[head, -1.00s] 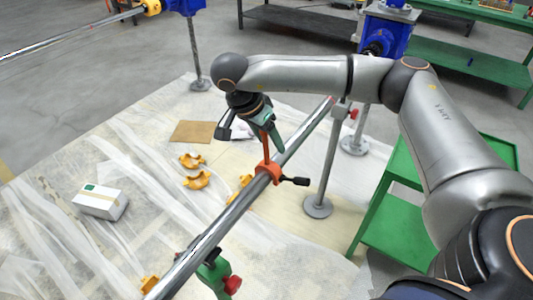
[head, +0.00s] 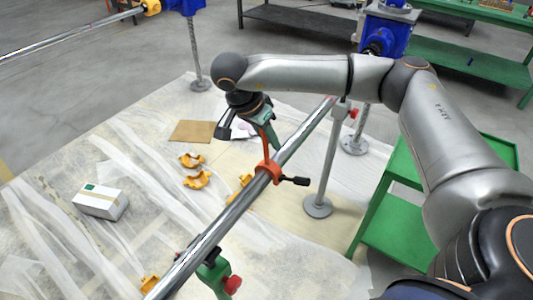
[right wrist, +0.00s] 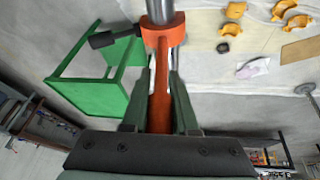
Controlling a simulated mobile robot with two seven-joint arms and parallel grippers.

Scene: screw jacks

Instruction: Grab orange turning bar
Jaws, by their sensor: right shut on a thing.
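The orange turning bar (head: 268,165) is clamped around the long metal shaft, with a black handle sticking out to the right. Its orange arm rises from the collar into my right gripper (head: 261,124). In the right wrist view the bar (right wrist: 161,92) lies between the two green fingers of my right gripper (right wrist: 160,100), which is shut on it. The collar (right wrist: 163,34) sits around the shaft, just past the fingertips. My left gripper is not in view.
The metal shaft (head: 222,222) runs diagonally, borne by a grey stand (head: 328,165) and a green support (head: 215,272). Yellow clamps (head: 196,180), a white box (head: 100,202) and a brown board (head: 193,131) lie on the floor sheet. A green cart (head: 398,222) stands at right.

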